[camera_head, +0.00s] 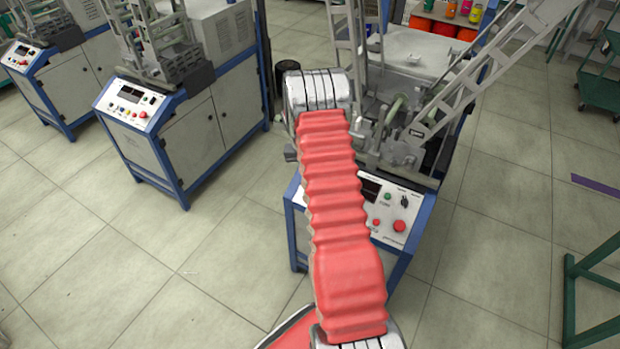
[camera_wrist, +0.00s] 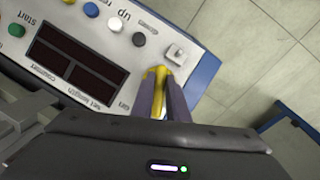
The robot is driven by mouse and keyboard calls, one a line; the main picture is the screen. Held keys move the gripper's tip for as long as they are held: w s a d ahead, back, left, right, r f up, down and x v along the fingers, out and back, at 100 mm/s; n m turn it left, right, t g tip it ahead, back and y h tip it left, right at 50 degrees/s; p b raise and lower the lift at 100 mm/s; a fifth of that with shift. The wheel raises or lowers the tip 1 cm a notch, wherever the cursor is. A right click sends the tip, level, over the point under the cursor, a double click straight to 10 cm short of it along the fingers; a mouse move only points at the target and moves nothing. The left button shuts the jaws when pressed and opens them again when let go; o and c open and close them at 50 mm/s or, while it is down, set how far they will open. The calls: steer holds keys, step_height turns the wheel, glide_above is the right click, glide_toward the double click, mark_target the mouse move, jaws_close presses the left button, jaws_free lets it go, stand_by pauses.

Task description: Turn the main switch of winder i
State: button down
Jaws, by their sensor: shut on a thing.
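The winder (camera_head: 412,240) in front of me has a sloped white control panel with a blue edge, partly hidden by my red-sleeved arm in the head view. In the wrist view the panel (camera_wrist: 150,38) appears upside down. My gripper (camera_wrist: 163,72) is at the panel's edge, its jaws closed together near a small pale square fitting (camera_wrist: 176,54). What is between the fingers appears to be the main switch, but the fingers hide it, and I cannot tell its position. The gripper is hidden behind my arm in the head view.
Other winders (camera_head: 165,140) stand at left; open floor (camera_head: 190,265) lies between.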

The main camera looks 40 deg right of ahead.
steer(key=shift+s+d+f+n, duration=0.15)
steer(key=shift+s+n, duration=0.1)
steer(key=shift+n, duration=0.25)
steer(key=c, duration=2)
jaws_free()
steer(key=shift+o, duration=1.4)
steer(key=shift+w, duration=0.15)
steer(key=shift+h, duration=0.3)
steer(key=v, duration=1.4)
steer(key=shift+w, duration=0.2)
steer(key=shift+f+n, duration=0.15)
steer(key=shift+n, duration=0.15)
